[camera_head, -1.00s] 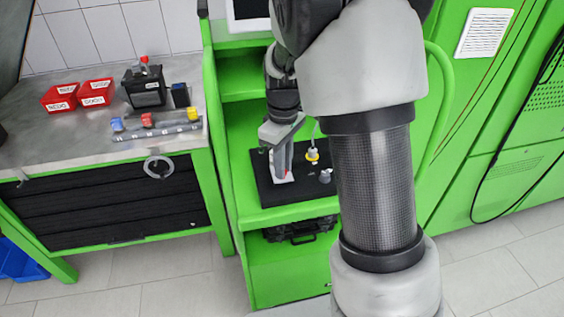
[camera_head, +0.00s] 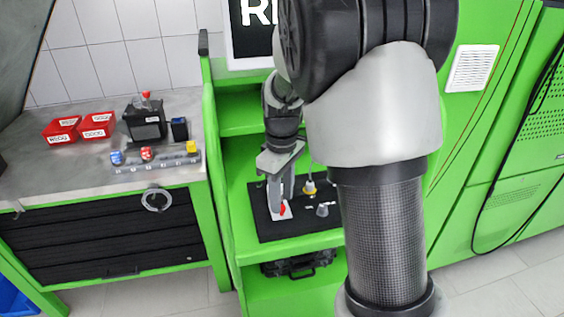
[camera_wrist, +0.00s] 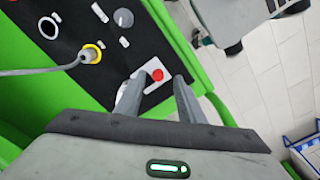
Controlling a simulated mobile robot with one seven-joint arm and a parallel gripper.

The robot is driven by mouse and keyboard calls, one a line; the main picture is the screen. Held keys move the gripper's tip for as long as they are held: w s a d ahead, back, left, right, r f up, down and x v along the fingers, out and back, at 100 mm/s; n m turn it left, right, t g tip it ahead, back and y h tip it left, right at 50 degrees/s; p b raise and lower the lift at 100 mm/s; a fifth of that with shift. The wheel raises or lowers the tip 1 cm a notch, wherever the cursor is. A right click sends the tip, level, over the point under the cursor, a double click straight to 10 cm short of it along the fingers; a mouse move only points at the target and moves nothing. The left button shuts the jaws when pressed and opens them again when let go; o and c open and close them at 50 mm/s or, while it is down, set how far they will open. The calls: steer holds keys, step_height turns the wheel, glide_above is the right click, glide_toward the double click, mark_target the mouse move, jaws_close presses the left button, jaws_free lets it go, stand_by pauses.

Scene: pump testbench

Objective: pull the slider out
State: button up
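My gripper (camera_head: 282,195) hangs over the black panel (camera_head: 265,228) on the green bench, fingers pointing down. In the wrist view my gripper (camera_wrist: 158,100) has its two fingers apart. Past the fingertips, in the gap between them, shows a small white plate with a red round part (camera_wrist: 157,75), which I take for the slider. It also shows in the head view as a white plate with a red part (camera_head: 282,210) just below the fingertips. The left finger covers some of the plate. Whether a finger touches it, I cannot tell.
A yellow-ringed plug with a cable (camera_wrist: 91,54) and a grey knob (camera_wrist: 123,18) sit beside the plate. A grey worktable (camera_head: 60,185) with red bins (camera_head: 62,130) stands to the left.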

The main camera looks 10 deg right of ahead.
step_height(320, 180, up, 15)
steer(key=shift+p, duration=0.45)
steer(key=s+r+m+t+p, duration=0.3)
steer(key=s+m, duration=0.6)
steer(key=s, duration=1.1)
steer(key=r+t, duration=0.1)
steer(key=t, duration=0.1)
steer(key=shift+s+d+t, duration=0.15)
steer(key=shift+s+t, duration=0.15)
